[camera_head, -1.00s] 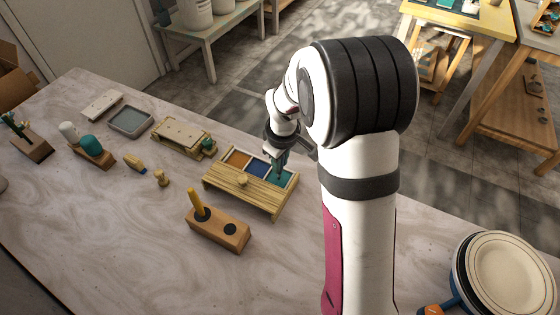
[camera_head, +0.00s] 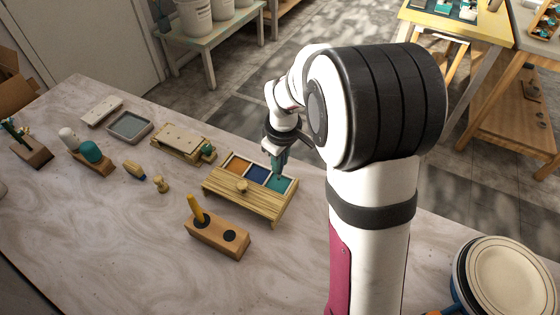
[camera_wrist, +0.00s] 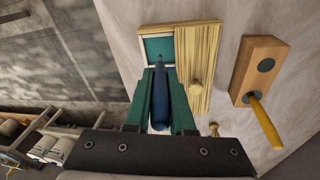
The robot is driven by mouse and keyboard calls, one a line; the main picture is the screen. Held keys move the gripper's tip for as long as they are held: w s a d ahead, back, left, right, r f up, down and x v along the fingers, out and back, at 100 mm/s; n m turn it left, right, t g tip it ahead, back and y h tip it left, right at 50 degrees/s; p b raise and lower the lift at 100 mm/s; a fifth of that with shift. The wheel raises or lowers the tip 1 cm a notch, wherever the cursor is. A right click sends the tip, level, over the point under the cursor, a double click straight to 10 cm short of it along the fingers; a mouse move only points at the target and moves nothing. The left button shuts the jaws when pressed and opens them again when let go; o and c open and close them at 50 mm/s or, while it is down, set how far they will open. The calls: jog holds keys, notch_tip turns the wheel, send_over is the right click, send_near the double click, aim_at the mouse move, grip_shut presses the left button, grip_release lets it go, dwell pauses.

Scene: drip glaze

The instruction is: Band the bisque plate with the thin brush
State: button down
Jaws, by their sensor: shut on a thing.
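My gripper (camera_head: 279,171) is over the right end of a wooden glaze box (camera_head: 238,196). In the wrist view its teal fingers are shut on a dark blue brush (camera_wrist: 160,98). The brush tip points at the teal compartment (camera_head: 280,184); I cannot tell whether it touches the glaze. The box also has orange (camera_head: 237,165) and blue (camera_head: 257,175) compartments, with a slatted wooden part and knob in front. The cream bisque plate (camera_head: 508,272), with thin dark rings, lies at the lower right, apart from my gripper.
A wooden block (camera_head: 218,237) holds a tilted yellow brush (camera_head: 195,208) and has an empty dark hole. A sponge-topped stand (camera_head: 91,152), a grey tray (camera_head: 130,126) and small wooden tools lie at the left. The front of the table is clear.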

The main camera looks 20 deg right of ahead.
notch_tip(320, 180, up, 3)
jog(key=shift+r, duration=0.2)
